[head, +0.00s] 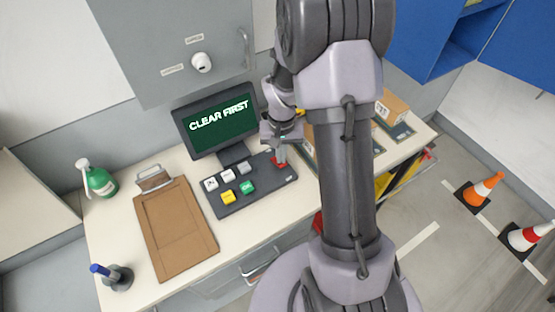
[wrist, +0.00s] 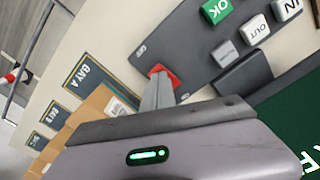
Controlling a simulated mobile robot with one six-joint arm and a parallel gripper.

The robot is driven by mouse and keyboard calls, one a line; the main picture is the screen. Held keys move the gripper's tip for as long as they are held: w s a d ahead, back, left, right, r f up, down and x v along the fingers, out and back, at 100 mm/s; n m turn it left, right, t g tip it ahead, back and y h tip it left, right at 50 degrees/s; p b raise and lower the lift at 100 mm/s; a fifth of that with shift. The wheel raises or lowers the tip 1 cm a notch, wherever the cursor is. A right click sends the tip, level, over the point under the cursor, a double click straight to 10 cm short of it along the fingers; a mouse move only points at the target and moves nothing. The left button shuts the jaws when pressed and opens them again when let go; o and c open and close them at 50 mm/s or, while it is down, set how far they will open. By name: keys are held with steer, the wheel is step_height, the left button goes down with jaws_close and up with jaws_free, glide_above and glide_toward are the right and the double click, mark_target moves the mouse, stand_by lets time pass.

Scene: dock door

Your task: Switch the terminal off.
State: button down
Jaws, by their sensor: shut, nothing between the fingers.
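The terminal's dark monitor (head: 218,118) stands on the counter, its green screen lit with "CLEAR FIRST". In front of it lies the dark keypad (head: 262,189) with white IN and OUT keys, a grey key (head: 244,167), a yellow key (head: 228,197) and a green OK key (head: 247,188). A red key (wrist: 163,72) sits at the keypad's right end. My gripper (wrist: 158,88) is shut and empty, its fingertips right at the red key and partly covering it. I cannot tell whether they press it.
A grey cabinet with a white knob (head: 201,62) hangs above. A brown clipboard (head: 176,228), a green spray bottle (head: 100,182) and a blue-handled stamp (head: 115,276) are left on the counter. Cardboard boxes and bay labels, including BAY A (wrist: 88,76), are beyond the keypad's right end.

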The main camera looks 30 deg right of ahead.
steer(key=shift+f+b, duration=0.3)
steer(key=shift+f, duration=0.05)
step_height(320, 180, up, 7)
steer(key=p, duration=0.5)
stand_by(0.4)
